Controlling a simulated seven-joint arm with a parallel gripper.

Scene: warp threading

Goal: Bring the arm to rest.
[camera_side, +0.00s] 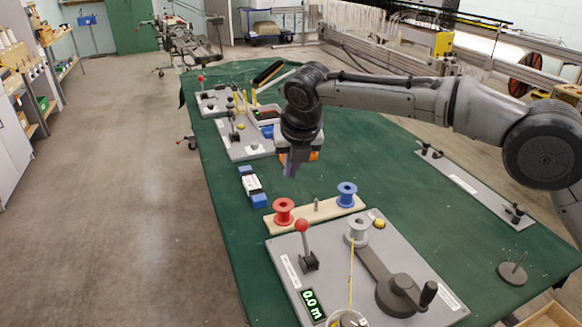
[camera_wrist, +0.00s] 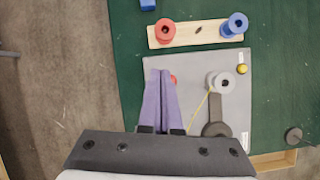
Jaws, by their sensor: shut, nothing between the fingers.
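My gripper (camera_side: 291,163) hangs over the green table, pointing down, in the middle of the side view. Its purple fingers (camera_wrist: 163,80) show in the wrist view with their tips together and nothing between them. In the side view it is above the cloth, behind the wooden spool board (camera_side: 318,213). I cannot tell the exact height of my gripper above the table.
A red spool (camera_side: 283,211) and a blue spool (camera_side: 347,194) stand on the board. The grey panel carries a red-knobbed lever (camera_side: 304,240), a grey spool (camera_side: 357,231) with yellow thread, a crank (camera_side: 404,291) and a display reading 0.0 m. A blue-and-white block (camera_side: 252,187) lies left. Open cloth lies right.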

